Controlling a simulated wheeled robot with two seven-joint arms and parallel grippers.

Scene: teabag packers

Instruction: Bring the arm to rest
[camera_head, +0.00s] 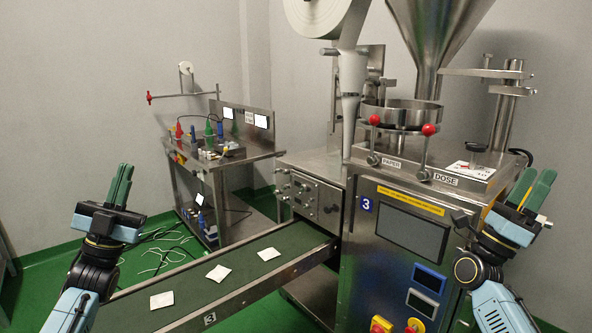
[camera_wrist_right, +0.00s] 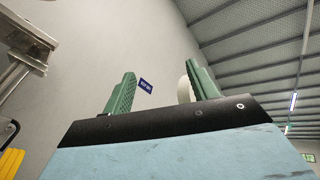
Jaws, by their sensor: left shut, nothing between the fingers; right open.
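My left gripper (camera_head: 119,186) is raised at the left in the head view, left of the conveyor. Its green fingers are together and point up, with nothing between them. My right gripper (camera_head: 532,190) is raised at the right edge of the machine, in front of its right side. Its green fingers point up and are apart. In the right wrist view the right gripper (camera_wrist_right: 158,90) is open and empty, with wall and ceiling behind it.
A green conveyor (camera_head: 240,284) carries several white teabags (camera_head: 219,273). The steel packing machine (camera_head: 392,262) stands at centre right, with a hopper (camera_head: 441,36) above. A steel bench (camera_head: 236,156) with tools stands behind the conveyor. Cables (camera_head: 165,238) lie on the green floor.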

